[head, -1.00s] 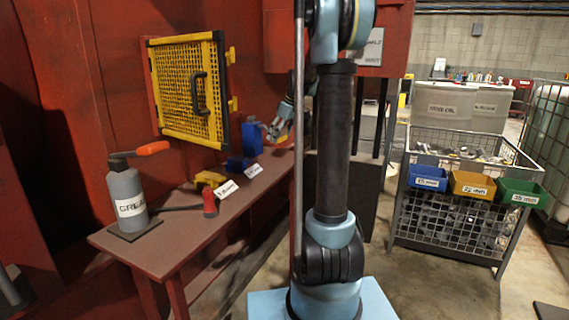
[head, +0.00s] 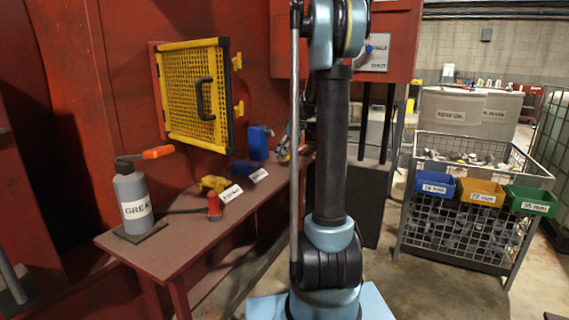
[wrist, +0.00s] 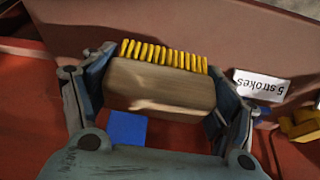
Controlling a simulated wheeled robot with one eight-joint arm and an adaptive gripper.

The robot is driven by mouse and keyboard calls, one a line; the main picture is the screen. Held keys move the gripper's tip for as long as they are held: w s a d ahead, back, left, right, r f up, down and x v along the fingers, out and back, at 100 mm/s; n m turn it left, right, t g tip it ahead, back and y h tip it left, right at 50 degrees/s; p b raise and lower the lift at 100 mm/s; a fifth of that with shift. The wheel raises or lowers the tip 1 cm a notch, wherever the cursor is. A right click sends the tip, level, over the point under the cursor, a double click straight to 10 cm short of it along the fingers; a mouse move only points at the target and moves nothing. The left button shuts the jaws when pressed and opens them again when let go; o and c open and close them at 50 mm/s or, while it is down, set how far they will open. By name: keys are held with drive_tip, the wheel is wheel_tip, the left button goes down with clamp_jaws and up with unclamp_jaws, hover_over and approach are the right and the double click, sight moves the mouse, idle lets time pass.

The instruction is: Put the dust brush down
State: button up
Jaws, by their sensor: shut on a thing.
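The dust brush (wrist: 160,92) has a pale wooden block and a row of yellow bristles along its far edge in the wrist view. My gripper (wrist: 158,98) is shut on the two ends of the block. In the head view my gripper (head: 285,151) is partly hidden behind my arm, low over the far end of the red bench (head: 120,243), right of a blue box (head: 258,142). A flat blue patch (wrist: 127,127) shows below the brush in the wrist view. I cannot tell whether the brush touches the bench.
A grease bottle (head: 132,200) stands at the bench's near end. A red-ended tool (head: 214,207), a yellow object (head: 213,184) and white cards (head: 231,194) lie along the bench. A yellow mesh guard (head: 193,95) is on the wall. A wire cage (head: 465,215) stands at right.

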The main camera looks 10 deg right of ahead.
sight(286, 160)
drive_tip(key=shift+f, duration=1.8)
drive_tip(key=shift+f, duration=0.35)
drive_tip(key=o, duration=1.2)
drive_tip(key=shift+r, duration=0.2)
